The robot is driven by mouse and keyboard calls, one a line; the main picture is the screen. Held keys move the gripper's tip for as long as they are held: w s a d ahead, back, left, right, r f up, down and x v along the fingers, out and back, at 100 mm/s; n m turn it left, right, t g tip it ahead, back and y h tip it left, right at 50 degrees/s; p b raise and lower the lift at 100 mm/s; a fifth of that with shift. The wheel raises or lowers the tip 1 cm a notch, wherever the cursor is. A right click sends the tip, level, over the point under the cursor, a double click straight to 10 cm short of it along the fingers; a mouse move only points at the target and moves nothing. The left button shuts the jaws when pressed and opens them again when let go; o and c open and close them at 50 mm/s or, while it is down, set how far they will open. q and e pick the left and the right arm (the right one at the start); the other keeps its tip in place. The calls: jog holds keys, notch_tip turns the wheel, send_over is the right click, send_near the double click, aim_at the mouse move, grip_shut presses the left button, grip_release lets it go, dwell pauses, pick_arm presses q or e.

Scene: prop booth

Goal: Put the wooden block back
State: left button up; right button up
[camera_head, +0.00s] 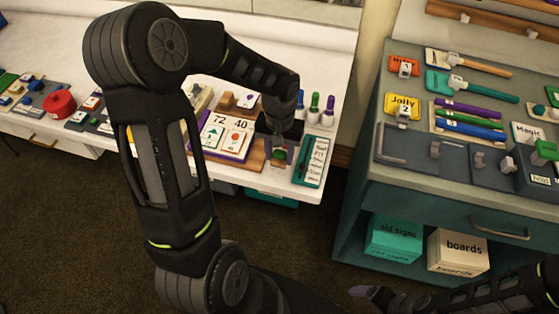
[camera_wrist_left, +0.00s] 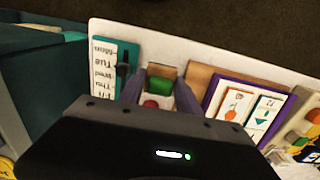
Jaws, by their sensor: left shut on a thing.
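My left gripper (camera_head: 278,141) reaches down at the front right of the white table. In the left wrist view, its two fingers (camera_wrist_left: 158,92) are shut on a small block. I take this to be the wooden block (camera_wrist_left: 162,70), whose brown edge shows between the fingertips. A green piece (camera_wrist_left: 159,96) and a red spot also show between the fingers; I cannot tell whether they are part of the block. The block seems low over or on a brown board. My right gripper (camera_head: 366,292) is at the lower right, with its jaws unclear.
Green and purple markers (camera_head: 314,106) stand behind. A teal cabinet (camera_head: 355,195) with signs and pens is farther right.

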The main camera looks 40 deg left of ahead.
aim_at(280, 162)
pick_arm(q)
notch_tip(280, 162, down, 4)
jog(key=shift+r, duration=0.15)
jog(key=shift+f, duration=0.2)
jog(key=o, duration=0.9)
jog(key=shift+r, duration=0.1)
jog(key=shift+r, duration=0.1)
